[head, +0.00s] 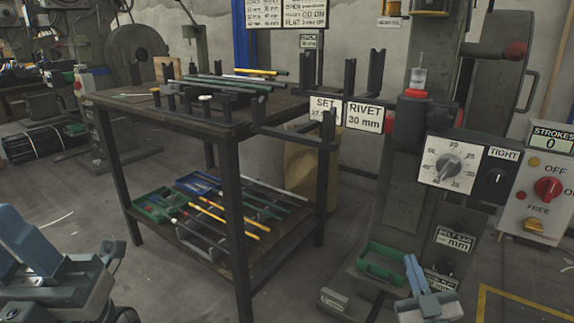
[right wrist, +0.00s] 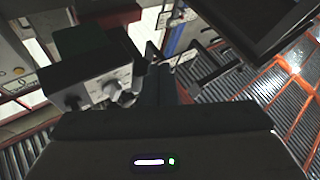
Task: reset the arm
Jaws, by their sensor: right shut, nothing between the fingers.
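My right gripper (head: 411,262) is low at the bottom right of the head view, in front of the press base. Its blue fingers are together, with nothing between them. In the right wrist view the dark fingers (right wrist: 158,85) are also close together and empty. My left gripper (head: 8,238) is at the lower left edge of the head view, partly cut off. Its two blue fingers appear apart, with nothing seen between them. The rivet press (head: 408,180) stands upright just beyond my right gripper, with a dial panel (head: 447,167) and a red-knobbed control box (head: 545,185).
A dark table (head: 160,108) holds rods on a rack, with trays and more rods on its lower shelf (head: 205,235). A fork-shaped holder (head: 290,135) juts out beside the SET sign (head: 324,111). A green bin (head: 382,262) sits at the press base. Floor between is clear.

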